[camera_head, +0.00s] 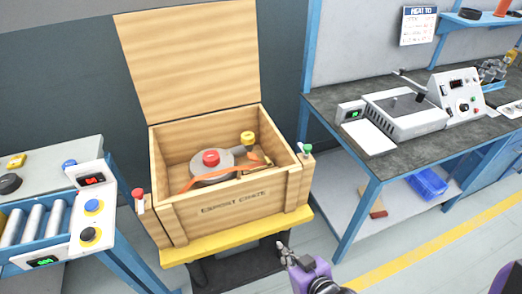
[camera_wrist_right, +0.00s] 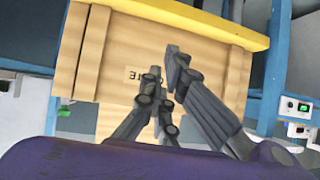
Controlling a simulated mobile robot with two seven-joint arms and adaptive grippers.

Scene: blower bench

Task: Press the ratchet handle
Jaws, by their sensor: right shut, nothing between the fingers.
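An open wooden crate (camera_head: 230,208) stands on a yellow-edged stand. Inside is a round grey blower part with a red cap (camera_head: 211,158), and an orange strap (camera_head: 196,182) runs across it. A small metal-and-orange piece at the strap's right end (camera_head: 266,161) looks like the ratchet; its handle is too small to make out. My right gripper (camera_head: 285,246) is low, in front of the crate's front wall, apart from the ratchet. In the right wrist view its fingers (camera_wrist_right: 166,82) are close together and empty, with the crate's front panel (camera_wrist_right: 115,55) behind. My left gripper is out of view.
The crate's raised lid (camera_head: 190,52) stands at the back. A yellow-topped item (camera_head: 248,138) sits inside the crate. A roller conveyor with a control box (camera_head: 92,220) is at left. A workbench (camera_head: 368,165) with instruments is at right.

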